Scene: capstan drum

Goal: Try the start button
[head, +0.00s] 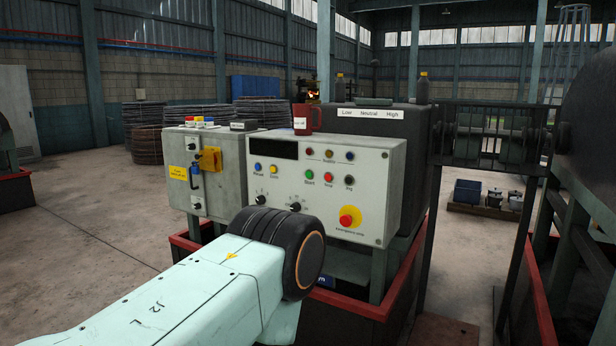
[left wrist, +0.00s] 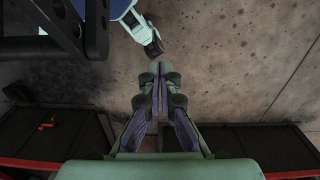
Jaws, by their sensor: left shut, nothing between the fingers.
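In the head view the pale control panel (head: 290,200) faces me. Its green start button (head: 309,174) is in the middle row, above the label "Start". A red stop button (head: 328,177) and a dark jog button (head: 349,180) are beside it. A red emergency stop (head: 347,219) on a yellow plate is lower right. My left arm reaches in front of the panel's lower left edge; its gripper is hidden in this view. In the left wrist view my left gripper (left wrist: 160,72) is shut and empty above concrete floor, with no button in that view. My right gripper is not in view.
A red can (head: 302,119) sits on top. A red-edged base frame (head: 350,303) runs below the panel. Open floor (head: 105,215) lies to the left.

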